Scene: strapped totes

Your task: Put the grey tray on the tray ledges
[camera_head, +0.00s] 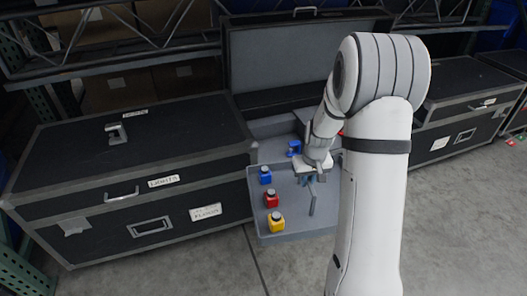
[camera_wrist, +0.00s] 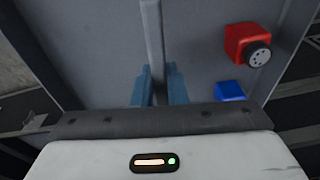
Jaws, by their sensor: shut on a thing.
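The grey tray (camera_head: 265,237) is at the front of the open middle case, between the closed cases. It carries a blue piece (camera_head: 265,175), a red piece (camera_head: 272,199) and a yellow piece (camera_head: 277,221). My gripper (camera_head: 312,178) is over the tray's middle. In the wrist view my blue fingers (camera_wrist: 158,86) are shut on the tray's upright grey handle (camera_wrist: 153,35). The tray's right part is hidden behind my arm. The tray ledges cannot be made out; the tray and my arm cover much of the case inside. Whether the tray touches the case is unclear.
The middle case's raised lid (camera_head: 280,55) stands behind. A closed black case (camera_head: 130,150) is on the left, another (camera_head: 460,95) on the right. Metal racking (camera_head: 110,62) is at the back. The grey floor (camera_head: 200,265) in front is clear.

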